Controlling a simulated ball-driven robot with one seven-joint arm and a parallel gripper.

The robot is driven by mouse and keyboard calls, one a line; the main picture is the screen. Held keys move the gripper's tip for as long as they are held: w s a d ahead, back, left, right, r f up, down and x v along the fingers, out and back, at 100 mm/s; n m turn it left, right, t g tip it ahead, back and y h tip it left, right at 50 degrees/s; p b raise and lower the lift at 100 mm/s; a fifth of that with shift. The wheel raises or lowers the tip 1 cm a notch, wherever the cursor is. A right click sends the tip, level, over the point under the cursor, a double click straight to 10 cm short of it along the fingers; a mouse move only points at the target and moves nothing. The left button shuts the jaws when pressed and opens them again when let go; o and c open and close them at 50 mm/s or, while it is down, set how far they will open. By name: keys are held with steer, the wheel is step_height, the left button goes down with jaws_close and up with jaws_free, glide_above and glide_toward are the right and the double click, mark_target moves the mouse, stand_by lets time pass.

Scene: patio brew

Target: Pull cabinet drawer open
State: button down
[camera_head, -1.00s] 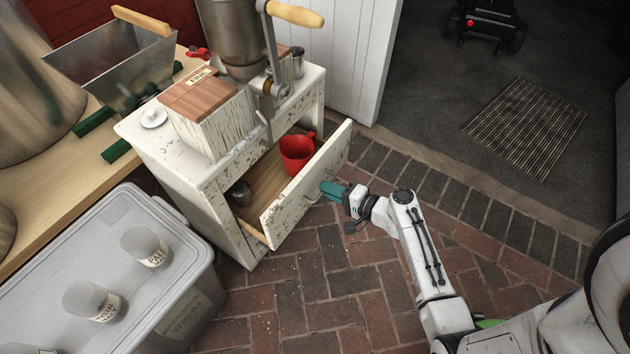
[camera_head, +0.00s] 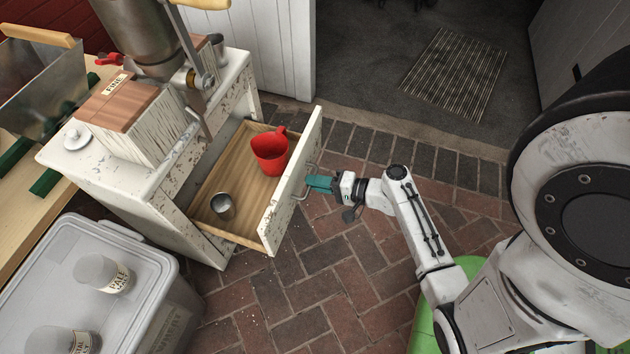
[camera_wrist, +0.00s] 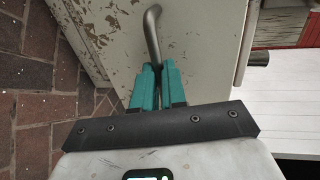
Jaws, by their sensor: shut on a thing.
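The white, chipped cabinet (camera_head: 118,185) stands at the left in the head view. Its drawer (camera_head: 292,188) is pulled well out, with its wooden inside showing. A red cup (camera_head: 270,152) and a small metal cup (camera_head: 222,206) are in the drawer. My gripper (camera_head: 312,184) is at the drawer front, its teal fingers shut on the metal bar handle (camera_head: 307,170). In the wrist view, the fingers of my gripper (camera_wrist: 158,84) close around the lower part of the curved handle (camera_wrist: 152,30), against the chipped drawer front.
A grain mill (camera_head: 140,35) and a wooden-topped box (camera_head: 130,115) are on the cabinet. A grey lidded bin (camera_head: 60,240) with labelled jars stands at lower left. Brick floor (camera_head: 300,285) is clear in front of the drawer. A floor grate (camera_head: 455,72) lies beyond.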

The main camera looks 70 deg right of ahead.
steer(key=c, duration=1.2)
jaws_free()
steer(key=p+v, duration=0.2)
steer(key=v, duration=0.8)
steer(key=shift+s, duration=0.4)
steer(key=w+a+f+n+g+y, duration=0.1)
steer(key=w+a+n+g+y, duration=0.15)
steer(key=a+n+g, duration=0.4)
steer(key=w+a+n+g+y, duration=0.1)
steer(key=a+n+g+y, duration=0.2)
steer(key=a+n+g, duration=0.3)
steer(key=a+r+n+g+h+p, duration=0.2)
steer(key=r+h+p, duration=0.4)
steer(key=r+p, duration=1.9)
step_height(320, 180, up, 8)
steer(key=a+n, duration=0.1)
steer(key=n, duration=0.1)
steer(key=shift+a+n, duration=0.25)
steer(key=shift+n, duration=0.1)
